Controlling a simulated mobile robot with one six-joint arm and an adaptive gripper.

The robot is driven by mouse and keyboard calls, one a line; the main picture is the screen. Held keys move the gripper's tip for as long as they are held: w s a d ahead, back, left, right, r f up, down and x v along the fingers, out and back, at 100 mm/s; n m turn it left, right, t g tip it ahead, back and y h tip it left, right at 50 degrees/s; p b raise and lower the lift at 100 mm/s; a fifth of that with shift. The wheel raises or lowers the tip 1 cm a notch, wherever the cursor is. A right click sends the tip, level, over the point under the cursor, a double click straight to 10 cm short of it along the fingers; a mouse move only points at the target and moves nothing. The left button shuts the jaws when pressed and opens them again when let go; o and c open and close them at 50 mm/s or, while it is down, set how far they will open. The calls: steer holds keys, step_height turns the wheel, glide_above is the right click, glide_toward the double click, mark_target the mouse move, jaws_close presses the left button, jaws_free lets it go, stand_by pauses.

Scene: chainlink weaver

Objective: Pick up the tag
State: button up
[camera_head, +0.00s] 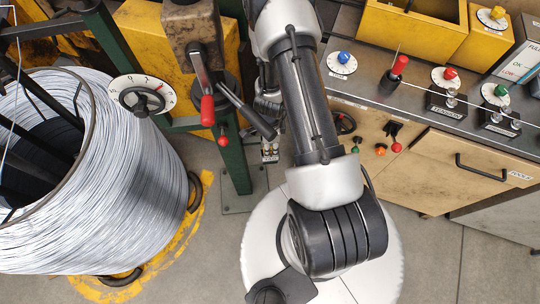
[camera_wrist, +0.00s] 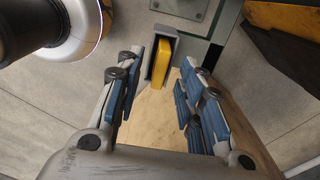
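A yellow flat piece (camera_wrist: 159,66), which may be the tag, sits upright in a narrow grey holder (camera_wrist: 174,41) in the wrist view. I see no lettering on it. My gripper (camera_wrist: 165,70) is open, with its blue-padded fingers to the left and right of the yellow piece. The fingers look empty, and I cannot tell how far short of the piece they are. In the head view my arm covers most of the gripper, and I cannot make out the yellow piece there.
A green post (camera_head: 235,158) with red-tipped levers (camera_head: 207,110) stands close left of my arm. A large wire coil (camera_head: 110,180) is at the left. A workbench with knobs and a red-handled lever (camera_head: 400,65) is at the right. Grey floor (camera_head: 435,255) is clear at lower right.

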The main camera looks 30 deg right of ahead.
steer(key=shift+f+b, duration=0.3)
steer(key=shift+f, duration=0.35)
steer(key=shift+r, duration=0.1)
steer(key=shift+c, duration=0.5)
jaws_close()
